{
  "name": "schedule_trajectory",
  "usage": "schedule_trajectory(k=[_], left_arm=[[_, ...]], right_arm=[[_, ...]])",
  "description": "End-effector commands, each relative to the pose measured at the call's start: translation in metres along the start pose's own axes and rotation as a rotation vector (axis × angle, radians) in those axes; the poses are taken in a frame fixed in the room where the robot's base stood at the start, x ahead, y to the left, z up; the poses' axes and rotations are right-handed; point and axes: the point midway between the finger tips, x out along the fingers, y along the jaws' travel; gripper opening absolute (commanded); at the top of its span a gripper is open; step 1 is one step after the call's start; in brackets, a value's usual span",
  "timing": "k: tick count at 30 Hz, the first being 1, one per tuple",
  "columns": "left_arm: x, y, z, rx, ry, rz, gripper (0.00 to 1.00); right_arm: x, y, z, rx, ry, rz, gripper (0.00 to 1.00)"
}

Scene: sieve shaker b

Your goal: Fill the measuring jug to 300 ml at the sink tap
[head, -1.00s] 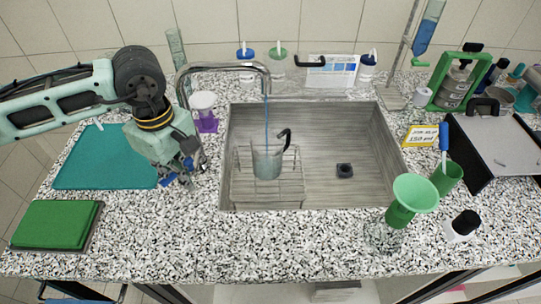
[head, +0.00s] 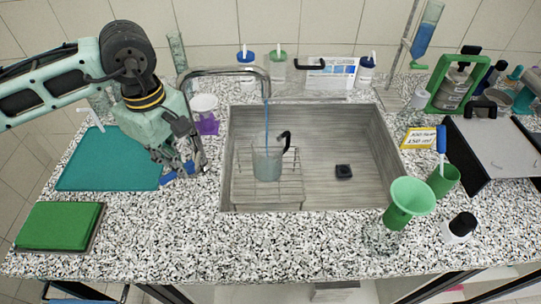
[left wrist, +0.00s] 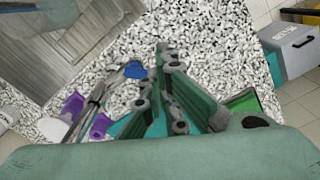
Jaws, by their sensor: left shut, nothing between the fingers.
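The clear measuring jug (head: 267,163) with a black handle stands upright on a wire rack (head: 290,190) in the sink. A thin blue stream runs from the metal tap spout (head: 266,74) down into it. The water level against its marks is too small to read. My left gripper (head: 192,168) is shut and empty over the counter just left of the sink, apart from the jug. It also shows in the left wrist view (left wrist: 170,60). A blue piece (head: 178,171) lies close beside its fingers and also shows in the left wrist view (left wrist: 137,70). My right gripper is out of view.
A purple-based container (head: 206,115) stands behind my left gripper. A teal mat (head: 105,160) and green block (head: 55,227) lie to the left. A green funnel (head: 410,200) stands right of the sink. The front counter is mostly clear.

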Motion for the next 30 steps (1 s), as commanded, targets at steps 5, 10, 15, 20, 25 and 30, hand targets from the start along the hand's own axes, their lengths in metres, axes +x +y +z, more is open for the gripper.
schedule_trajectory(k=[5, 10, 15, 20, 25, 30], left_arm=[[0.003, 0.009, -0.029, -0.007, -0.001, 0.0, 0.0], [0.002, 0.016, -0.052, -0.004, -0.001, 0.0, 0.0], [0.002, 0.018, -0.061, -0.002, -0.001, 0.0, 0.0], [0.014, 0.018, -0.061, -0.001, -0.001, -0.001, 0.0], [0.038, 0.018, -0.061, -0.001, -0.002, -0.001, 0.0], [0.05, 0.018, -0.06, 0.0, -0.001, -0.002, 0.0]], right_arm=[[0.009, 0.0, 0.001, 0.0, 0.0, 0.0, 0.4], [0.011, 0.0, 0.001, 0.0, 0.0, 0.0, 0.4], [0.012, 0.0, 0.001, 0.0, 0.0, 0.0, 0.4], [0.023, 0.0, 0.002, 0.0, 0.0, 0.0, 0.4], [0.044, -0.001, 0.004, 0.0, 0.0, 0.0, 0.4], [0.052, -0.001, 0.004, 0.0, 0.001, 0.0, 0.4]])
